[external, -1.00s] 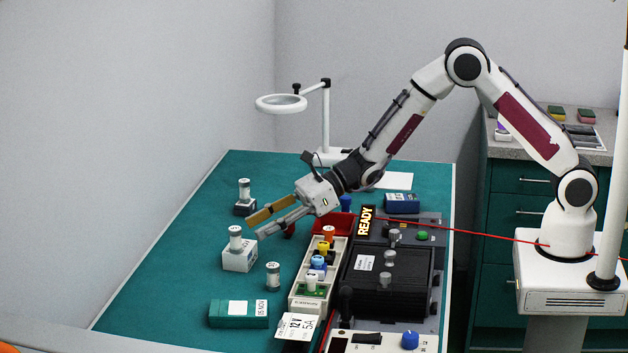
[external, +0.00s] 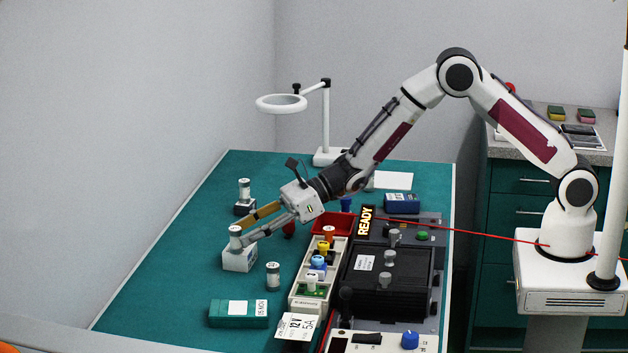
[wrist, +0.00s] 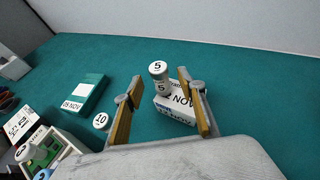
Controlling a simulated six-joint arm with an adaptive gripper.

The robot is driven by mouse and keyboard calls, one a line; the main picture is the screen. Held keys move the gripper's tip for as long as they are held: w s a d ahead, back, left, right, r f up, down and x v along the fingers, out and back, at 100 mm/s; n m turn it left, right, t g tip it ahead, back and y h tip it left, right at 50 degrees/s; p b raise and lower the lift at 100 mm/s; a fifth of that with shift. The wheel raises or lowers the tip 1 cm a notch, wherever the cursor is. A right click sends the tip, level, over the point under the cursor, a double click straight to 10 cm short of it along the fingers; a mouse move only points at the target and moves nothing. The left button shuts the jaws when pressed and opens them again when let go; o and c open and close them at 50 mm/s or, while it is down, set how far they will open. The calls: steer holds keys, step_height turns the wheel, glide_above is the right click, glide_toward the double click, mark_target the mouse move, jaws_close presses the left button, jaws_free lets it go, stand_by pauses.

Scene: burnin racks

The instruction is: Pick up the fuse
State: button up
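A white and grey cylindrical fuse marked 5 (external: 235,231) stands upright on a white block (external: 238,261) on the left of the green mat. In the wrist view the fuse (wrist: 159,72) shows between and at the tips of my gripper's fingers, with the block (wrist: 176,112) below. My gripper (external: 245,228) is open and slanted down to the left, its fingertips beside the fuse. I cannot tell whether a finger touches it. Another fuse, marked 10 (wrist: 100,120), stands on the mat nearer the front (external: 273,275). A third cylinder (external: 244,189) stands on a dark block at the back.
A green box (external: 238,314) lies at the front left. A white rack (external: 300,298) with coloured pieces, a red tray (external: 331,224) and a black unit with a lit READY sign (external: 366,222) fill the right. A ring lamp (external: 281,103) stands behind. The mat left of the block is clear.

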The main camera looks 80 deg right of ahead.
mark_target(235, 234)
steer(key=shift+x, duration=1.55)
steer(key=shift+r, duration=0.1)
jaws_close()
